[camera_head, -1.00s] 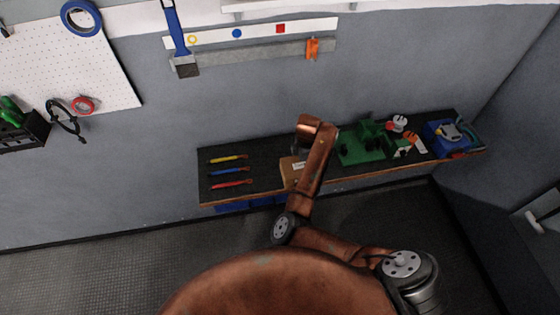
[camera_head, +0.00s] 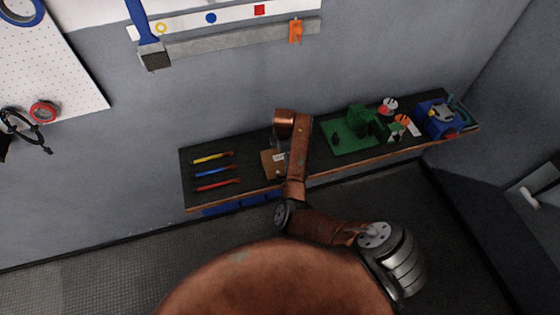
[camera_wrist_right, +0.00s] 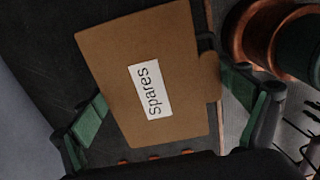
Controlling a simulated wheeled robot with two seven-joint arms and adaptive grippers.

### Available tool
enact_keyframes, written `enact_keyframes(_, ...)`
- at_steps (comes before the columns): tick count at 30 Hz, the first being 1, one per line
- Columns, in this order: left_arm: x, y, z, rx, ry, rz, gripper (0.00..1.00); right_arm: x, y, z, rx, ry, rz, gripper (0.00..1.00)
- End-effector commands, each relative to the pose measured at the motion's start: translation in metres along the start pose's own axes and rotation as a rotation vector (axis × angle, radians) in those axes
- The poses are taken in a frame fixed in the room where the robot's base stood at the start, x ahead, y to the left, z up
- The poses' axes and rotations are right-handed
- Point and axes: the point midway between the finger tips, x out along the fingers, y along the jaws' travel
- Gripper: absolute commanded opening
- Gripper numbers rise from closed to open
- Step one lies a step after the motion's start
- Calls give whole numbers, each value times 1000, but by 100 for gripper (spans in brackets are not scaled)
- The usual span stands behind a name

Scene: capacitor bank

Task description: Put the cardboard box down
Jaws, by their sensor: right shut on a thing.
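The cardboard box (camera_head: 268,165) is brown, and it shows in the right wrist view (camera_wrist_right: 185,60) with a white label reading "Spares". My right gripper (camera_wrist_right: 168,105) is shut on the box, with its green-padded fingers at either side. In the head view the box is at the shelf (camera_head: 240,189), left of my copper-coloured right arm, which partly hides it and the gripper. Whether the box's underside touches the shelf top cannot be told. My left gripper is not in view.
Yellow, blue and red tools (camera_head: 214,172) lie on the shelf left of the box. A green fixture (camera_head: 355,130), small parts and a blue bin (camera_head: 440,118) stand to the right. A strip of dark shelf between tools and box is clear.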

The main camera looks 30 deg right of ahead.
Motion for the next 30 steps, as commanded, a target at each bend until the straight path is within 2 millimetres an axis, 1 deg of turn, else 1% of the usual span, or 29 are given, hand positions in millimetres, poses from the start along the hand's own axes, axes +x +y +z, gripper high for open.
enact_keyframes(6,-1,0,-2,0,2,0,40,-2,1,0,0,0,2,68)
enact_keyframes(11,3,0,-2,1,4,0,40,3,1,-1,-1,0,2,68)
enact_keyframes(12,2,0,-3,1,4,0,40,2,1,-1,-1,0,1,96)
enact_keyframes(14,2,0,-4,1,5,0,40,2,1,-1,-1,0,1,100)
enact_keyframes(24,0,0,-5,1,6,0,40,-1,1,-1,-2,-1,1,100)
enact_keyframes(26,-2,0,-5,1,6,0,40,-5,1,-1,-2,0,2,100)
enact_keyframes(28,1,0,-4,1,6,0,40,-12,2,-2,-1,0,4,100)
enact_keyframes(30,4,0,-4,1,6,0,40,-24,2,-2,-1,1,5,100)
